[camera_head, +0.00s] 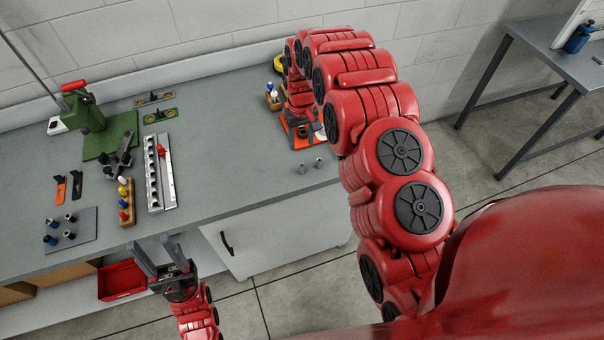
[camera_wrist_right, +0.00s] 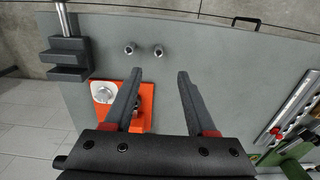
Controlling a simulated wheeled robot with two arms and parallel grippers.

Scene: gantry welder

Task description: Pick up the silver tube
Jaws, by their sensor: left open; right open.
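Two short silver tube-like pieces (camera_head: 302,168) stand close together near the bench's front edge; the right wrist view shows them (camera_wrist_right: 129,48) beyond the fingertips. A longer silver rod (camera_wrist_right: 62,18) rises from a dark grey stepped block (camera_wrist_right: 68,58) at that view's upper left. I cannot tell which of these is the silver tube. My right gripper (camera_wrist_right: 160,74) is open, over the bench beside the orange plate (camera_wrist_right: 148,98), with nothing seen held. In the head view my right arm hides much of that area. My left gripper (camera_head: 152,242) is open and empty in front of the bench.
A silver round part (camera_wrist_right: 103,92) sits on the orange plate. A green press (camera_head: 85,110), a slotted rail (camera_head: 153,175) and a wooden block with bottles (camera_head: 126,203) stand on the left. The bench middle (camera_head: 225,140) is clear.

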